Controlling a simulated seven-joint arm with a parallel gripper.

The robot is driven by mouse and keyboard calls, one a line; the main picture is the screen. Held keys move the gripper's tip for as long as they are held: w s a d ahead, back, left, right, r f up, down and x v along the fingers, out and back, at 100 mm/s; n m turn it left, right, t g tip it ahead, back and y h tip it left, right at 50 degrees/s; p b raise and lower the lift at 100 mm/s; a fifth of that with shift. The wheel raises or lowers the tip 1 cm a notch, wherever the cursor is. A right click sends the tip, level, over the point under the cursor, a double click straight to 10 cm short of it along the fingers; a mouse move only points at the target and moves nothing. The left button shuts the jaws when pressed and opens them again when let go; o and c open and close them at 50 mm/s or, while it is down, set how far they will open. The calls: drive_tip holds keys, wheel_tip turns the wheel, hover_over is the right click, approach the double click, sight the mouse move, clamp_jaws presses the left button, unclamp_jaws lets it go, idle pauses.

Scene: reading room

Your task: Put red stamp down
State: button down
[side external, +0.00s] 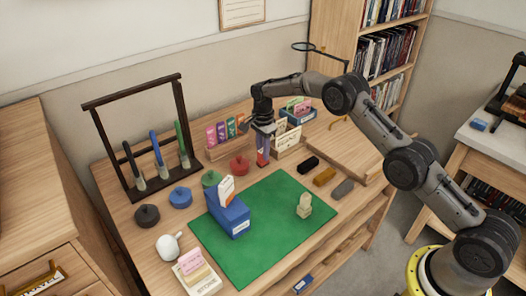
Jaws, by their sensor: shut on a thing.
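My gripper (263,127) points down above the back middle of the desk. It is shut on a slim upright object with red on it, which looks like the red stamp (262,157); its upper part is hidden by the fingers. Its lower end is close to the desk behind the green mat, and I cannot tell whether it touches. A dark rack (131,95) at the left holds black, blue (156,147) and green (183,138) stamps.
On the green mat (265,255) stand a blue card box (230,214) and a pale wooden stamp (304,206). Black, blue and green round pads lie left. Card holders (287,143) stand close behind my gripper.

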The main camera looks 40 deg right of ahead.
drive_tip(key=shift+f, duration=0.1)
drive_tip(key=c, duration=0.7)
unclamp_jaws()
wheel_tip(320, 180, up, 12)
drive_tip(key=shift+r, duration=0.1)
drive_tip(key=shift+r, duration=0.1)
